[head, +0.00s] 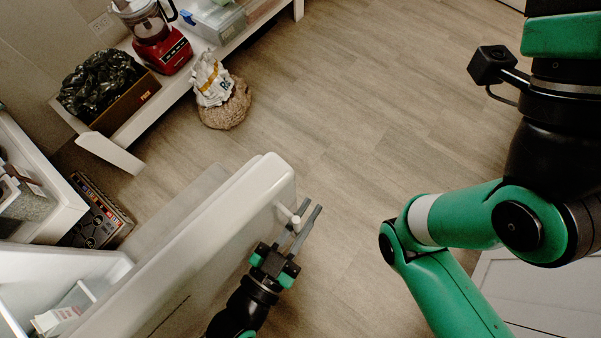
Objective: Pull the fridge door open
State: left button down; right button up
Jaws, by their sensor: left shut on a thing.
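The white fridge door (215,247) runs diagonally from the bottom left to the middle of the head view. It stands open at an angle, with a gap on its left side. A short white handle (284,211) sticks out from the door's right face near its far end. My left gripper (304,220) is shut on this handle, its two grey fingers on either side of it. White fridge bins and shelves (60,252) show at the lower left. My right arm crosses the right side, but its gripper is out of view.
A white bench (150,112) at the upper left carries a red blender (160,42) and a box with a black bag (105,88). A sack (222,97) stands on the floor beside it. The wooden floor (350,110) in the middle is clear.

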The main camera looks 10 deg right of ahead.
pick_arm(q)
jog(key=shift+s+d, duration=0.3)
jog(key=shift+s, duration=0.25)
pick_arm(e)
jog(key=shift+s+d+h, duration=0.2)
jog(key=shift+s+h, duration=0.1)
jog(key=shift+s, duration=0.05)
pick_arm(q)
jog(key=c, duration=1.2)
grip_release()
jog(key=shift+o, duration=0.2)
jog(key=v, duration=1.1)
jog(key=shift+s+a, duration=0.15)
jog(key=shift+a, duration=0.15)
